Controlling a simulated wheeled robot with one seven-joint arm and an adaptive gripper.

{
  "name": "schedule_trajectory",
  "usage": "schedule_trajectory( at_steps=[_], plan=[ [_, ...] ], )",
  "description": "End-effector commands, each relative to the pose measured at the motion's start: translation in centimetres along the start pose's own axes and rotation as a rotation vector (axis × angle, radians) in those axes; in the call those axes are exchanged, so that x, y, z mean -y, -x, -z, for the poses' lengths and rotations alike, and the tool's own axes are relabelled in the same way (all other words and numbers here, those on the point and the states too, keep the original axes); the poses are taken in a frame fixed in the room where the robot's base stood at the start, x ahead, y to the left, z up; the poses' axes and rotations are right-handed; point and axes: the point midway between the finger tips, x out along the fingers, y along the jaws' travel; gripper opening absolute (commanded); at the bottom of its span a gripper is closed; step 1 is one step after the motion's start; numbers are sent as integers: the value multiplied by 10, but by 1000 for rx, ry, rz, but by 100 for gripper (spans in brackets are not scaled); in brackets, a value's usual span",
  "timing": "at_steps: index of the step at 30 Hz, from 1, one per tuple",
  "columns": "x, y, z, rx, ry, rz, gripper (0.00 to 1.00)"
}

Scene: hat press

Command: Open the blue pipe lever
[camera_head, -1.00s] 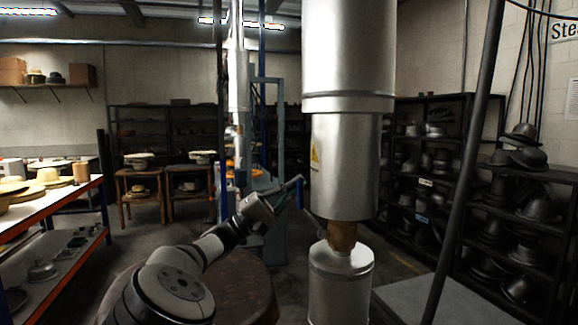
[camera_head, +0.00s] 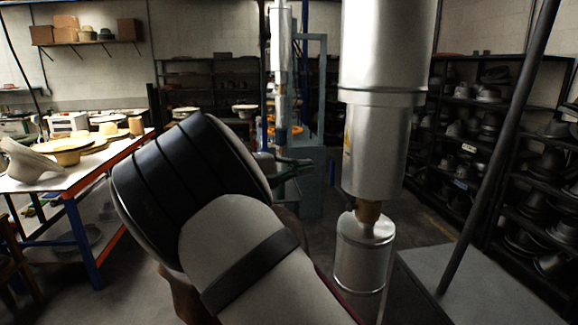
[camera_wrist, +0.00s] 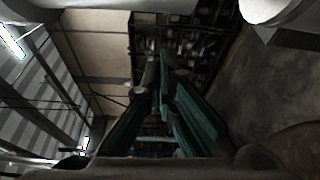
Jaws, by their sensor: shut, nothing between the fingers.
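The silver pipe (camera_head: 378,145) stands upright right of the middle in the head view, with a brass-coloured joint (camera_head: 367,211) below it and a lower silver cylinder (camera_head: 362,262) under that. I cannot make out the blue lever in either current view; my arm covers much of the area left of the joint. My gripper (camera_head: 308,162) is shut and empty, pointing right, left of the pipe in the picture and higher than the brass joint. Its greenish fingers also show in the wrist view (camera_wrist: 163,88).
A white-topped table (camera_head: 90,165) with hats stands at the left. Dark shelves of hat blocks (camera_head: 475,120) stand at the right. A slanted dark pole (camera_head: 492,160) rises from a grey platform (camera_head: 445,270) right of the pipe. Dark floor shows left of my arm.

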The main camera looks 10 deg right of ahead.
Motion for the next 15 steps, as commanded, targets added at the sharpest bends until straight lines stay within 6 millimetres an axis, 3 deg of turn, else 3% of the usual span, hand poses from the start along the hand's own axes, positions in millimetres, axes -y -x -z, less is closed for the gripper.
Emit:
schedule_trajectory(
  at_steps=[5,9,15],
  plan=[
    [-1,-36,-2,4,0,-2,0],
    [-3,-24,-23,-2,1,-1,0],
    [-1,-20,-36,-1,0,-1,0]
  ],
)
